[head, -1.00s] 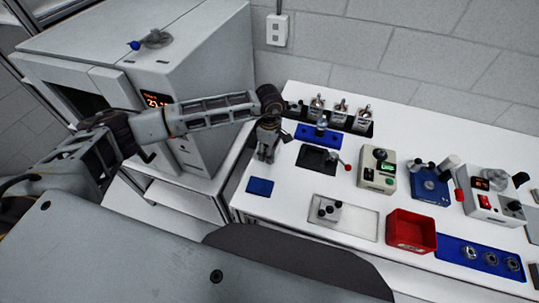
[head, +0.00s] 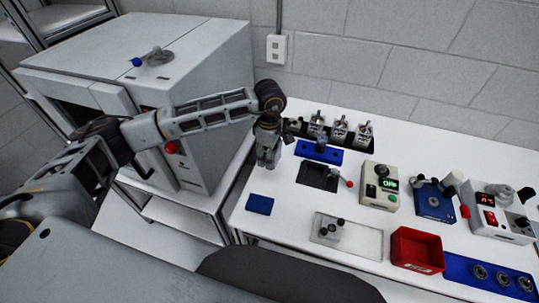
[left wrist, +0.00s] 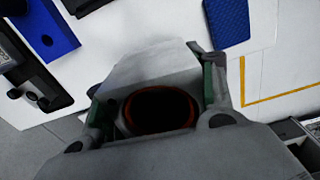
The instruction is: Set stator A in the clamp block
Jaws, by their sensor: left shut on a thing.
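My left gripper (head: 267,162) hangs fingers-down above the left end of the white table, left of the dark block with a red-knobbed lever (head: 318,177), which looks like the clamp block. In the left wrist view the gripper (left wrist: 158,112) is shut on a round ring with a dark bore and a copper-orange inner edge (left wrist: 160,92), seemingly stator A. The fingers hide its sides. In the head view the held part cannot be made out. My right gripper is not in view.
A blue pad (head: 260,204) lies near the table's left front. A blue block (head: 318,152) stands behind the dark block. A grey tray (head: 360,238), red bin (head: 417,250) and blue tray with rings (head: 500,278) are rightward. A white cabinet (head: 190,60) stands left.

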